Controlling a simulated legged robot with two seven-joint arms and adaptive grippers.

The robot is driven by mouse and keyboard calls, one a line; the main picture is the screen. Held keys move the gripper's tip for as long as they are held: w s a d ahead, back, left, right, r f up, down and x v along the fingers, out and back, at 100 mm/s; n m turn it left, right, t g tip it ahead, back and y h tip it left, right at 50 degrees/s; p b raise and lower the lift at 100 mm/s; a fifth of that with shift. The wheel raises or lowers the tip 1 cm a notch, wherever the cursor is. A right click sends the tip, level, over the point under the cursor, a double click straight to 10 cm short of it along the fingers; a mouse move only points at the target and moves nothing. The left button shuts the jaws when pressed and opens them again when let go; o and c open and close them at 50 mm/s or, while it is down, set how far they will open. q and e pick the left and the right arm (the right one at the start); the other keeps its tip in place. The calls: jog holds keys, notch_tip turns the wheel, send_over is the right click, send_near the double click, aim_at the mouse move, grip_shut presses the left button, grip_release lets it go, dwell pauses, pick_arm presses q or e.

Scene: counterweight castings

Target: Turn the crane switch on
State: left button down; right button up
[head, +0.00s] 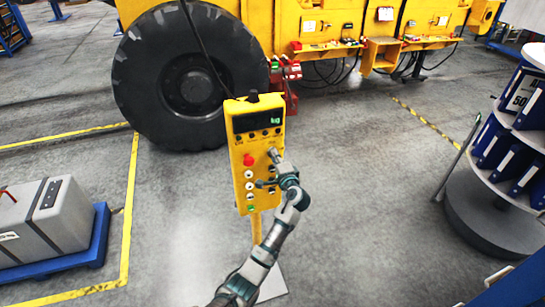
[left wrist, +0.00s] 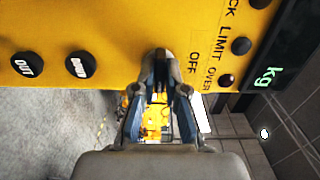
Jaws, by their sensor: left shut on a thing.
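The yellow control box (head: 240,125) stands on a yellow post in the head view, with a green-lit "kg" display (head: 258,123), a red button (head: 249,160) and a column of white and green buttons. My left gripper (head: 264,168) is at the right side of its front face. In the left wrist view, my left gripper (left wrist: 160,65) is shut on the crane switch, between its fingertips next to the printed "OFF". The fingers hide most of the switch, so its setting cannot be made out. Black "OUT" (left wrist: 27,64) and "DOWN" (left wrist: 80,65) buttons show to the left. My right gripper is not in view.
A yellow vehicle with a large black tyre (head: 190,80) stands behind the box. A grey casting (head: 50,220) sits on a blue pallet (head: 98,240) at left. A round shelf (head: 500,200) with blue binders is at right. Floor between is clear.

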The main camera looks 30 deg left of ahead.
pick_arm(q)
jog(key=shift+w+d+f, duration=0.1)
jog(key=shift+d+f, duration=0.15)
jog(key=shift+d, duration=0.1)
